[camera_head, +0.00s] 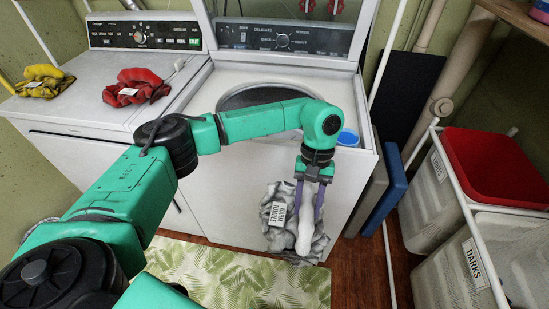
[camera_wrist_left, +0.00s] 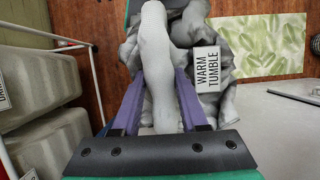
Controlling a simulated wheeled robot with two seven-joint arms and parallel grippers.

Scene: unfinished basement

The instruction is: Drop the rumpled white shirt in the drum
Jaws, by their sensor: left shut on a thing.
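A rumpled, light grey-white shirt (camera_head: 289,238) with a "WARM TUMBLE" tag hangs in front of the right machine. My left gripper (camera_head: 310,196) points down and is shut on the shirt, its purple fingers on either side of a white fold. In the left wrist view the shirt (camera_wrist_left: 222,45) fills the space between and beyond the fingers (camera_wrist_left: 157,105). The drum (camera_head: 255,96) is the dark round opening in the top of the right machine, partly hidden behind my left arm. My right gripper is not seen.
Red cloth (camera_head: 135,87) and yellow cloth (camera_head: 42,80) lie on the left machine. A blue cup (camera_head: 348,138) sits at the washer's front right corner. A raised lid stands behind the drum. Hampers (camera_head: 470,265) with a red lid (camera_head: 492,167) are at right; a leafy mat (camera_head: 225,277) lies below.

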